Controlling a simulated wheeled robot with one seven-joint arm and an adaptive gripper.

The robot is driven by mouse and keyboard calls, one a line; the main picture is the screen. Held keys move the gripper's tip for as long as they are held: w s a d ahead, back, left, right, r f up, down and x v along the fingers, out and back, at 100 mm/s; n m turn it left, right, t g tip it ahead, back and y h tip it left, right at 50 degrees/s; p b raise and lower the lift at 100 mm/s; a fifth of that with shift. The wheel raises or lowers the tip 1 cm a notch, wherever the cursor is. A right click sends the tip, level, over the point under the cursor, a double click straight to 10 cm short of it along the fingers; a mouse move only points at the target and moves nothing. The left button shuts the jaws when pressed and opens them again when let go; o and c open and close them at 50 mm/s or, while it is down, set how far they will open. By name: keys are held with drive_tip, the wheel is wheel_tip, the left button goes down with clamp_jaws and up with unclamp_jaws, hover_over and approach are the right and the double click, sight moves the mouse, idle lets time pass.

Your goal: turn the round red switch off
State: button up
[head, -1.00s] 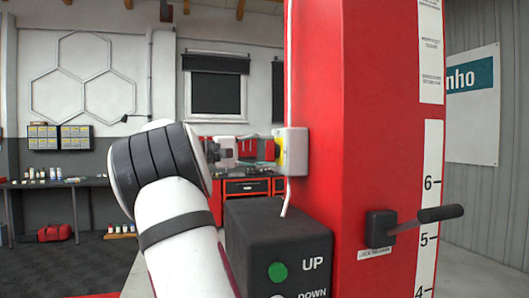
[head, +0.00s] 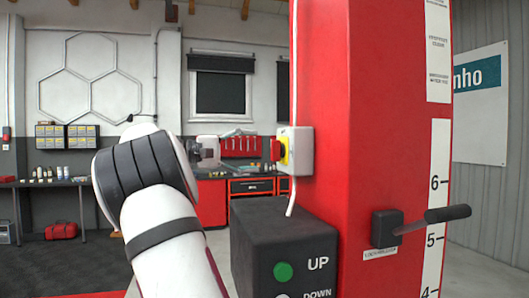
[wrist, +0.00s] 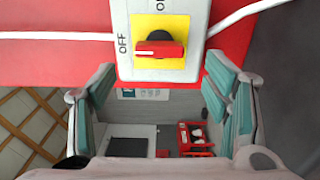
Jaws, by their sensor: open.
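The round red switch (head: 276,150) sits on a yellow plate on a grey-white box (head: 300,150), fixed to the side of the red post. In the wrist view the red handle (wrist: 160,49) lies level across the picture, with a small pale mark toward its left end. The word OFF is to its left, in line with the handle, and ON is partly cut off above. My gripper (wrist: 160,95) is open and empty, its teal-padded fingers wide apart below the switch in that view. In the head view my gripper (head: 242,140) is left of the switch, apart from it.
A black control box (head: 284,240) with UP and DOWN buttons stands below the switch. A lever (head: 447,214) sticks out of the red post (head: 360,80). A white cable (head: 293,70) runs along the post. Open room lies left of the switch.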

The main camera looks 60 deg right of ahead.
drive_tip(key=v, duration=0.6)
idle(0.5)
drive_tip(key=s+a+f+n+t+y, duration=0.4)
drive_tip(key=s+f+t, duration=0.2)
drive_tip(key=f+t, duration=0.25)
drive_tip(key=s+a+f+n+t+y, duration=0.1)
drive_tip(key=s+a+f+t+y, duration=0.2)
drive_tip(key=a, duration=0.7)
drive_tip(key=s+a+f+n+t+y, duration=0.1)
drive_tip(key=s+a+f+t+y, duration=0.1)
drive_tip(key=s+a+f, duration=0.4)
drive_tip(key=s+a+f+n+t+y, duration=0.1)
drive_tip(key=s+a+f+t+y, duration=0.2)
drive_tip(key=a, duration=1.3)
wheel_tip(320, 180, down, 3)
drive_tip(key=shift+s+a+f+n+t+y, duration=0.2)
drive_tip(key=shift+s+n+t+y, duration=0.2)
drive_tip(key=shift+s+y, duration=0.55)
